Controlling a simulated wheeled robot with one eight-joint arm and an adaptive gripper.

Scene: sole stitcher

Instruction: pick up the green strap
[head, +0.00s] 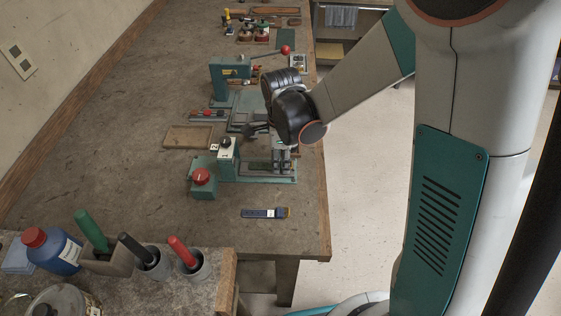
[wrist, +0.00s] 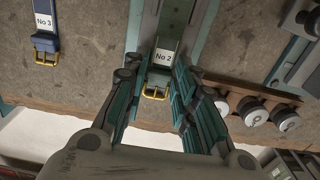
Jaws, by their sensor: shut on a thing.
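The green strap (wrist: 164,57) has a white No 2 label and a gold buckle. In the wrist view it lies between the two fingers of my gripper (wrist: 160,72), which is shut on it near the buckle end. I cannot tell whether the strap is clear of the surface under it. In the head view my black wrist is over the green machine base near the bench's right edge, and I cannot make out the strap there.
A blue strap (head: 263,213) labelled No 3 lies on the bench; it also shows in the wrist view (wrist: 46,25). A red-button box (head: 202,182), a numbered post (head: 227,148) and a wooden tray (head: 188,137) are nearby. A lever press (head: 229,80) stands behind.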

